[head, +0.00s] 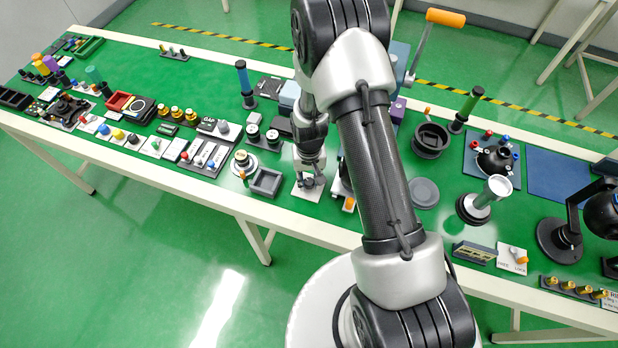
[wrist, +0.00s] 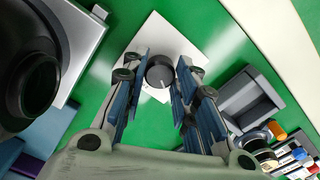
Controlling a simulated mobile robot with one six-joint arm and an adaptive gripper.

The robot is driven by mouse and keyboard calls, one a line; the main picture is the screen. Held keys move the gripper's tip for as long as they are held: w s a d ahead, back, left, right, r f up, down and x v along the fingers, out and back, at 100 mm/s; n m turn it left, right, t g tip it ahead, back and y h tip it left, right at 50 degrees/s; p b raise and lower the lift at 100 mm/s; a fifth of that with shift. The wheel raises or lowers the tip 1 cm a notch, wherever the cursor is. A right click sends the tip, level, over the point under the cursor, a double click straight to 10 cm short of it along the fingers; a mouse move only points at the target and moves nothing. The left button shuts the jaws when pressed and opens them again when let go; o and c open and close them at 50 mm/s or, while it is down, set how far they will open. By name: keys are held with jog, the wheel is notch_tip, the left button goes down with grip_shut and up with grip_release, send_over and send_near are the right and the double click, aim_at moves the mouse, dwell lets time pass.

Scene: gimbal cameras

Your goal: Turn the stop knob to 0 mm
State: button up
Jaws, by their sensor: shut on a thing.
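The stop knob (wrist: 160,73) is a dark round knob with a light pointer line, on a white square plate (wrist: 172,35). In the head view the plate (head: 312,194) lies near the table's front edge. My gripper (wrist: 163,69) reaches down over the plate and is shut on the knob, one blue-grey finger on each side. In the head view my gripper (head: 308,180) hides the knob. The plate's scale marks are too small to read, so I cannot tell the knob's setting.
A grey open tray (head: 267,181) stands just left of the plate; it also shows in the wrist view (wrist: 250,97). A dark round part on a silver-grey block (wrist: 75,30) is close by on the other side. Several knob and switch panels (head: 203,153) stand farther left.

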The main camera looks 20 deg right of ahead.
aim_at(309, 181)
jog(key=o, duration=1.1)
notch_tip(309, 181, up, 12)
dwell(0.5)
